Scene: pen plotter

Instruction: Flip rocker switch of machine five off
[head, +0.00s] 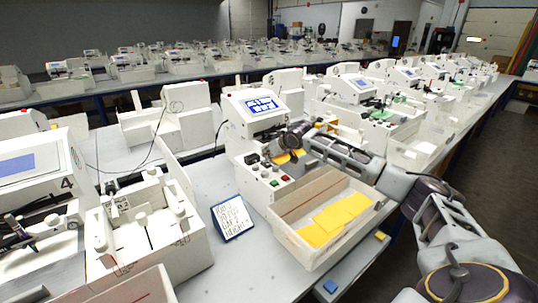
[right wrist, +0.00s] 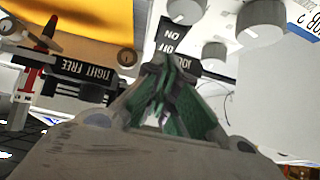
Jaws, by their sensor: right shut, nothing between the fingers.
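A white machine (head: 250,110) with a lit blue screen stands mid-picture in the head view; I cannot read its number. My right gripper (head: 280,148) reaches over its front from the right. In the right wrist view my right gripper (right wrist: 162,66) is shut and empty, its green-padded fingers together. Its tips are close to a black ON/OFF label plate (right wrist: 170,36) on the machine. My left gripper is not in view.
A machine marked 4 (head: 42,165) stands at left. A small handwritten sign (head: 232,217) and a tray (head: 325,245) with yellow sheets (head: 340,217) lie before the middle machine. Grey knobs (right wrist: 262,22) and a TIGHT/FREE label (right wrist: 75,68) flank my fingers. Bare tabletop (head: 225,265) shows in front.

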